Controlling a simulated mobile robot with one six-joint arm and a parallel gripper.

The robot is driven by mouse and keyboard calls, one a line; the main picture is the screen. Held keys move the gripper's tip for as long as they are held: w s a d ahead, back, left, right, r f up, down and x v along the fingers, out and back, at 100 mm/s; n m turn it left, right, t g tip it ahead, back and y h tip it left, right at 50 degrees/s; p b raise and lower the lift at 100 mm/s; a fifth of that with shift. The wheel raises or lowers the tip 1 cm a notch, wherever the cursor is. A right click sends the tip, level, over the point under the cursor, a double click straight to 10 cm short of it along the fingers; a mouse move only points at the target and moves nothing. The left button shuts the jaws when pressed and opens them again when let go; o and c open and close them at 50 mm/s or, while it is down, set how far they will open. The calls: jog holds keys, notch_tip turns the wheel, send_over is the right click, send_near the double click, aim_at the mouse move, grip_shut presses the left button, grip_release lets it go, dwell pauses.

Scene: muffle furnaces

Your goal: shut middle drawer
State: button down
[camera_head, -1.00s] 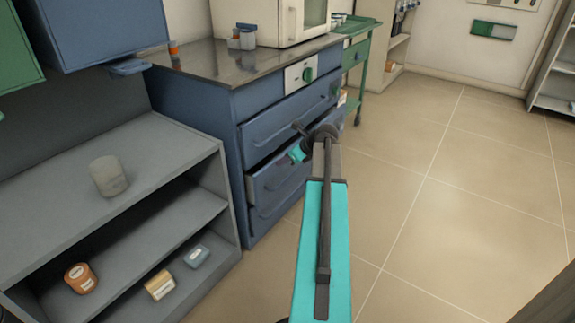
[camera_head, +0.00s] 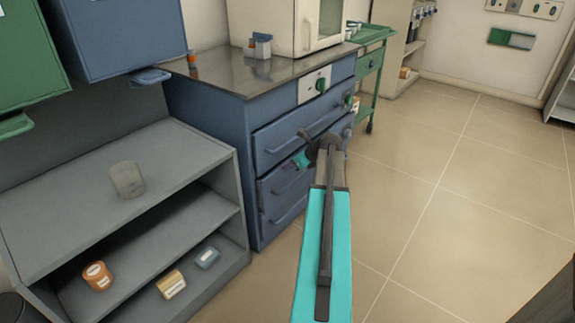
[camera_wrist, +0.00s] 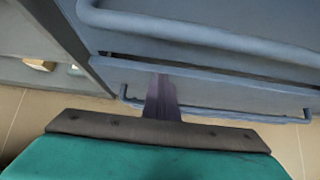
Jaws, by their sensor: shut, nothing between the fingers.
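The blue drawer cabinet (camera_head: 215,135) stands left of centre in the head view. Its upper long-handled drawer (camera_head: 290,137) looks flush. The drawer front below it (camera_head: 268,194), which I take for the middle one, looks nearly flush, with a thin dark line above it. My gripper (camera_head: 302,160) is shut and empty, at this front. My arm hides part of the front, and I cannot tell whether the fingers touch it. In the wrist view a blue handle (camera_wrist: 200,32) crosses the top, above a dark seam and a lower handle (camera_wrist: 215,113). My fingers (camera_wrist: 162,98) point at the fronts.
A grey shelf unit (camera_head: 190,155) with several small containers stands close to the cabinet's left. A white furnace (camera_head: 275,22) sits on the cabinet top. A green trolley (camera_head: 366,66) stands behind to the right. The tiled floor (camera_head: 460,190) on the right is clear.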

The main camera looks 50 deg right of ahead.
jog(key=shift+w+a, duration=0.1)
jog(key=shift+w, duration=0.05)
dwell(0.3)
jog(key=shift+s, duration=0.2)
jog(key=s+f+p+v, duration=0.1)
jog(key=p+v, duration=0.4)
jog(key=v, duration=0.7)
jog(key=shift+s+f+p, duration=0.25)
jog(key=shift+s+p, duration=0.15)
jog(key=shift+s, duration=0.2)
jog(key=shift+f, duration=0.1)
